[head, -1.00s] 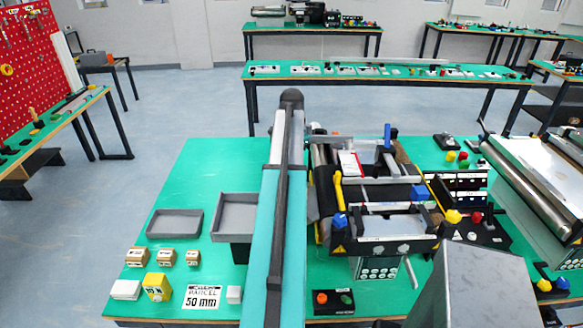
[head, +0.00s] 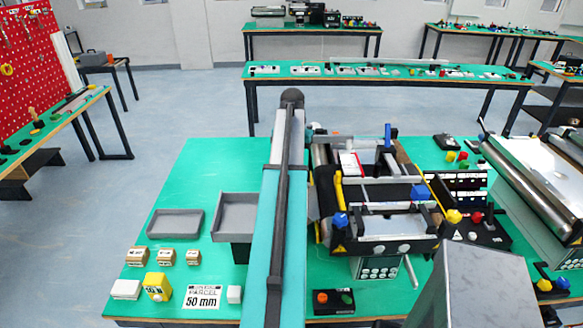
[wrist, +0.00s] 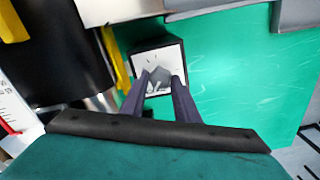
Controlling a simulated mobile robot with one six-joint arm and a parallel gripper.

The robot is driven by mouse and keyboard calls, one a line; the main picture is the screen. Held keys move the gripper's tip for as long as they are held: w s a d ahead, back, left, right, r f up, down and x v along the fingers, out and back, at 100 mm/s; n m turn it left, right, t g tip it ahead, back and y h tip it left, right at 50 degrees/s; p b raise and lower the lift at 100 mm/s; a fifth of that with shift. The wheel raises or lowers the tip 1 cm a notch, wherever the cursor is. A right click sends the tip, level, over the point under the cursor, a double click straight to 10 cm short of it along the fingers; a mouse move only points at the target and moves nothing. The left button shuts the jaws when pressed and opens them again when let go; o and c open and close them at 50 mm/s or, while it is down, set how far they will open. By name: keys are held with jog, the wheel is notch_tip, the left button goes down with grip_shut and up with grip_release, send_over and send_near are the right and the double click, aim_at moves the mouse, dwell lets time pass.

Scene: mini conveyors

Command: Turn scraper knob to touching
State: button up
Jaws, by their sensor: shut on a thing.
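In the wrist view, a small grey knob (wrist: 160,75) sits on a black box with a white dial face (wrist: 172,58). Dark marks show on the dial, too small to read. My gripper (wrist: 161,83) has its two dark fingers on either side of the knob, shut on it. The fingers cover part of the knob and of the dial's near side. I cannot tell which mark the knob points to. In the head view my arm hides the gripper and the knob.
A black roller (wrist: 65,55) and a yellow bar (wrist: 115,58) lie left of the dial. Green tabletop (wrist: 235,85) is clear to its right. In the head view, the conveyor machine (head: 385,225) stands right of my arm, and grey trays (head: 175,223) stand left.

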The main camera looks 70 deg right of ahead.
jog(key=shift+s+n, duration=0.1)
jog(key=shift+n, duration=0.7)
jog(key=o, duration=1)
jog(key=shift+o, duration=0.2)
notch_tip(320, 180, up, 12)
jog(key=p, duration=0.6)
